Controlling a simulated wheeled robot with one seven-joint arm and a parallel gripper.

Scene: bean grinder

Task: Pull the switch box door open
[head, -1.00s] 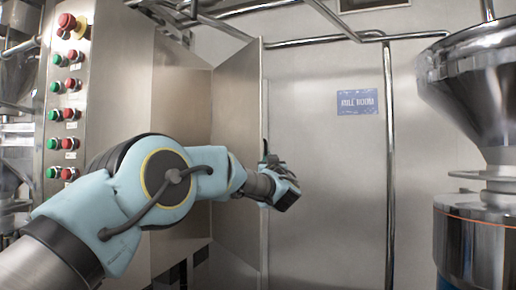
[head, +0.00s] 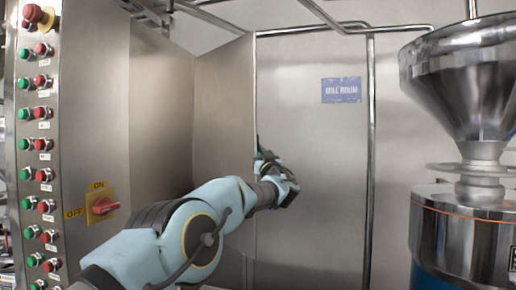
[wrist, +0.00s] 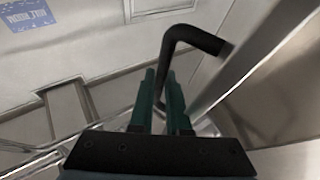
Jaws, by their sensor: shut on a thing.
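The switch box (head: 160,110) is a tall steel cabinet at the left of the head view. Its door (head: 222,110) is a flat steel panel standing out at an angle from the box's right side, so it is swung partly open. The inside is not clearly visible. My gripper (head: 259,146) is at the door's free edge. In the wrist view, my gripper's green fingers (wrist: 160,92) are shut around one leg of the black bent door handle (wrist: 178,42). The door's edge (wrist: 255,62) runs diagonally at the right there.
A control panel with red and green buttons (head: 40,143) and a red rotary switch (head: 103,205) are at the left. A steel grinder with a hopper (head: 475,85) stands at the right. A vertical pipe (head: 370,150) runs along the back wall, near a blue sign (head: 341,90).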

